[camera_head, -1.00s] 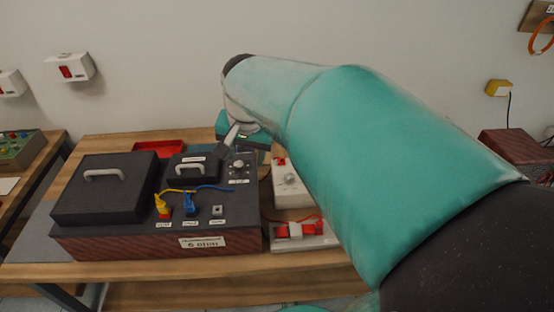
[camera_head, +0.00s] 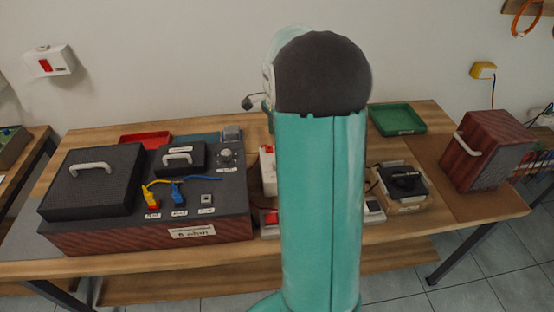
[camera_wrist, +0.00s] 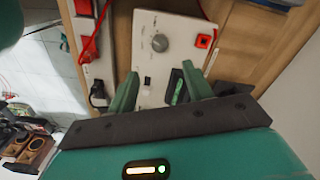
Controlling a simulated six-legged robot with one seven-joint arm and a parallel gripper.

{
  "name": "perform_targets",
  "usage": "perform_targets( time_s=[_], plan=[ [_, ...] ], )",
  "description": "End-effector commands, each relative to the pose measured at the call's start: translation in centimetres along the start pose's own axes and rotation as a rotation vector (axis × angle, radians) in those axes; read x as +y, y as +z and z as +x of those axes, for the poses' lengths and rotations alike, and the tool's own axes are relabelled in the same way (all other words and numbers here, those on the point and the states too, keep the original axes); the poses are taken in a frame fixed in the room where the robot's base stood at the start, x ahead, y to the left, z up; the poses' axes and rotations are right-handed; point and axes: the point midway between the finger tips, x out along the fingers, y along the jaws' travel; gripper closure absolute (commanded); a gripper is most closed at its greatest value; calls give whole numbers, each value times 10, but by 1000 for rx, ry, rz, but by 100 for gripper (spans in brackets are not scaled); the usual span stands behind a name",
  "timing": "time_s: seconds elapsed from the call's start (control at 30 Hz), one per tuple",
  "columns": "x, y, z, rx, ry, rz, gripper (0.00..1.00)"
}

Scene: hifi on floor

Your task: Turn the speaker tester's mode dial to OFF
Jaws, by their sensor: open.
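A white panel box (camera_wrist: 146,75) fills the upper middle of the wrist view, with a round grey dial (camera_wrist: 160,42) near its top. Its dial setting is too small to read. A red square part sits right of the dial, and small dark switches lie below. My gripper (camera_wrist: 160,84) is open, its two teal fingers apart over the panel. In the head view the white box (camera_head: 266,172) is mostly hidden behind my arm. I cannot tell whether fingers touch the panel.
A black-topped device (camera_head: 402,183), green tray (camera_head: 398,118) and reddish box (camera_head: 487,150) stand right. A red tray (camera_head: 145,140) lies behind.

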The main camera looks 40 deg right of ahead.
Motion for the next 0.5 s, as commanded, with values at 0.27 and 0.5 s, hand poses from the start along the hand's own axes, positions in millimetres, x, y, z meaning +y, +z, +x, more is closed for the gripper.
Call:
perform_targets(
  time_s=[0.27,0.5],
  plan=[
    [1,1,57,-3,4,-2,49],
    [1,1,98,-2,3,-3,49]
  ],
)
